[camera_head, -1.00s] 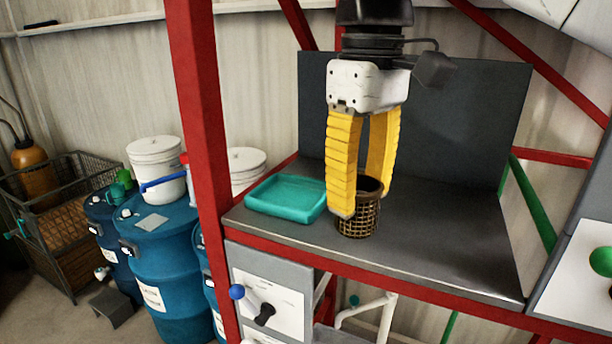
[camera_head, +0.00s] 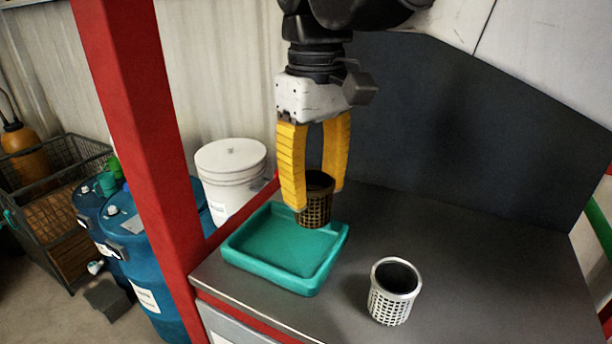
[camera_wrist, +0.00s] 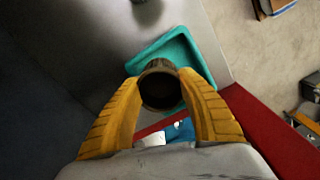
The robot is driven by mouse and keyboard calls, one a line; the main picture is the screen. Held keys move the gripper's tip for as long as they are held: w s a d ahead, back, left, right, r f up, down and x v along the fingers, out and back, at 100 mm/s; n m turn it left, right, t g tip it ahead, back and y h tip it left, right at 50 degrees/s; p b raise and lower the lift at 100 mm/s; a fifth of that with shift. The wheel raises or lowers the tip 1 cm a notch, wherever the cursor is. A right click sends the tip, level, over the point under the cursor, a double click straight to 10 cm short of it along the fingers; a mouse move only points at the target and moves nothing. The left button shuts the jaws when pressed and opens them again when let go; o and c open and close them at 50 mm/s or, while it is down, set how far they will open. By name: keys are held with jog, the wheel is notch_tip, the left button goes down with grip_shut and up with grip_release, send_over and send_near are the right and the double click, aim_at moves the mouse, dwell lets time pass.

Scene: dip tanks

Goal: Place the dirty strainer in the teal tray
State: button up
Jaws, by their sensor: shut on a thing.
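The dirty strainer (camera_head: 315,208) is a dark brown, perforated cup. My gripper (camera_head: 318,192) has its yellow fingers shut on it and holds it upright, over the right back part of the teal tray in the head view. The teal tray (camera_head: 243,257) is shallow and looks empty, on the left end of the dark bench. In the wrist view, the strainer (camera_wrist: 160,86) is between the fingertips, with the teal tray (camera_wrist: 207,62) below and around it. The exact height of the strainer above the tray is hard to tell.
A clean, silvery strainer (camera_head: 394,292) stands on the bench (camera_head: 460,260) to the right of the tray. A red post (camera_head: 137,120) rises left of the bench. A white bucket (camera_head: 232,175) and blue drums (camera_head: 137,262) stand beyond it. The bench's right side is clear.

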jog(key=a+f, duration=0.2)
jog(key=a, duration=0.1)
jog(key=w+a+f, duration=0.1)
jog(key=shift+a+p, duration=0.15)
jog(key=shift+p, duration=0.15)
jog(key=shift+w+f, duration=0.1)
jog(key=shift+f, duration=1.8)
jog(key=o, duration=1.2)
jog(key=shift+f, duration=0.1)
notch_tip(320, 180, up, 12)
jog(key=shift+r+b, duration=0.15)
jog(key=shift+b, duration=0.15)
